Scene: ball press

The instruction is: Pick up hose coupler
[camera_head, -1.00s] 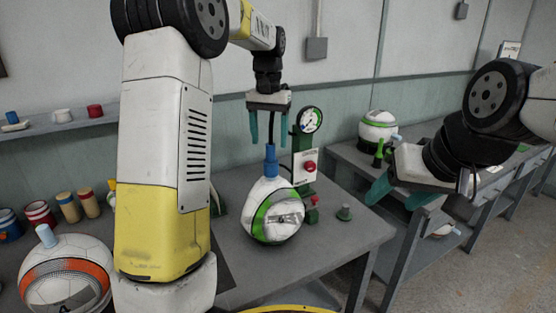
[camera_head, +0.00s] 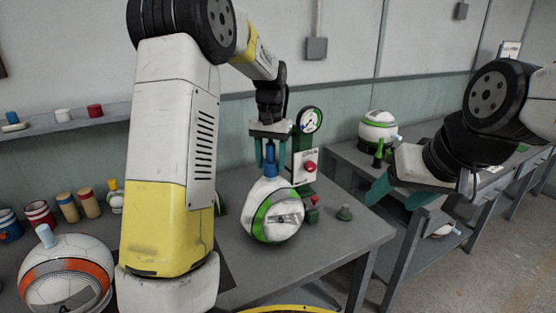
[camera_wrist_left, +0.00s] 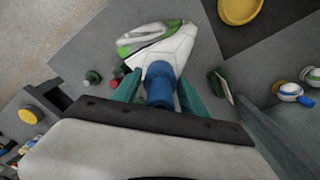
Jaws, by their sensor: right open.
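The blue hose coupler (camera_head: 270,162) stands upright on top of a white and green ball (camera_head: 274,212) on the grey table. My left gripper (camera_head: 270,158) points down over it, with one teal finger on each side of the coupler. In the left wrist view the blue coupler (camera_wrist_left: 160,84) lies between the two fingers, and small gaps show beside it, so the gripper looks open. A dark hose joins the coupler's area behind the gripper; its end is hidden. My right gripper (camera_head: 396,192) is open and empty at the right, away from the coupler.
A press with a gauge (camera_head: 310,120) and red button (camera_head: 310,167) stands close behind the ball. An orange-striped ball (camera_head: 66,275) sits at front left. A second bench (camera_head: 345,152) holds another ball (camera_head: 378,128).

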